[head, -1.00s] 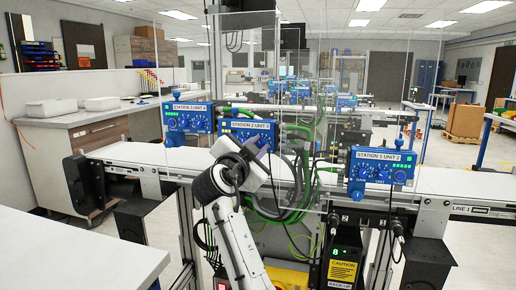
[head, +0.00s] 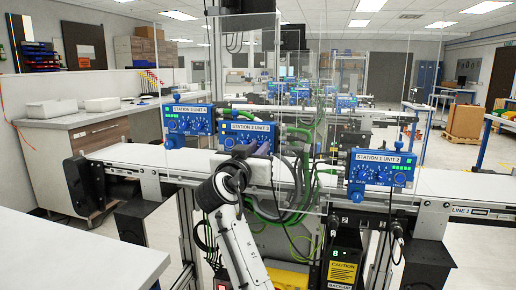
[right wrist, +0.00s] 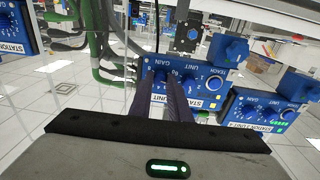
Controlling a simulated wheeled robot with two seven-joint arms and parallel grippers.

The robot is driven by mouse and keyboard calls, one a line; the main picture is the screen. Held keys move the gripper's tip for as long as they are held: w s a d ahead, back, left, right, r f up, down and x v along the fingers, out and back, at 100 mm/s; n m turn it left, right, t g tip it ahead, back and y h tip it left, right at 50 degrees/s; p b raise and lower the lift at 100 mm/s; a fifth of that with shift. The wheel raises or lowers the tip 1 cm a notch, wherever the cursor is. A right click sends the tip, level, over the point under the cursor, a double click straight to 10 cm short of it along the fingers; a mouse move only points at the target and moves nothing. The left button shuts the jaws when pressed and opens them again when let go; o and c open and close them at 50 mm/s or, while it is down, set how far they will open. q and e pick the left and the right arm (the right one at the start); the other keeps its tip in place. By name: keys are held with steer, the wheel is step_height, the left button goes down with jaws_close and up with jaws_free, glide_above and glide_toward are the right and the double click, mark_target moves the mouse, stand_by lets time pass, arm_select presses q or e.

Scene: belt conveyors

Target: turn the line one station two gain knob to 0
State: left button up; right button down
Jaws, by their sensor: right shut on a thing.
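The station 2 unit (head: 247,127) is a blue box with a white label, standing behind the belt near the middle of the head view. Its blue face also shows in the right wrist view (right wrist: 205,88), with GAIN lettering and small knobs. My right gripper (right wrist: 164,88) is shut on the gain knob (right wrist: 160,76), its dark fingers reaching to the panel. In the head view my right gripper (head: 250,150) is in front of the unit's lower part and hides some of the knobs. The knob's pointer reading cannot be made out. My left gripper is not in view.
Clear panels and green and black cables (head: 290,190) are close to my right arm. The white belt (head: 150,154) runs across in front.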

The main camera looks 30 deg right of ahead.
stand_by(0.3)
steer(key=c, duration=1.7)
jaws_free()
steer(key=shift+o, duration=0.2)
steer(key=b+v, duration=0.1)
steer(key=v, duration=0.9)
steer(key=shift+b, duration=0.4)
steer(key=shift+s+a+f, duration=0.1)
steer(key=shift+s+a, duration=0.05)
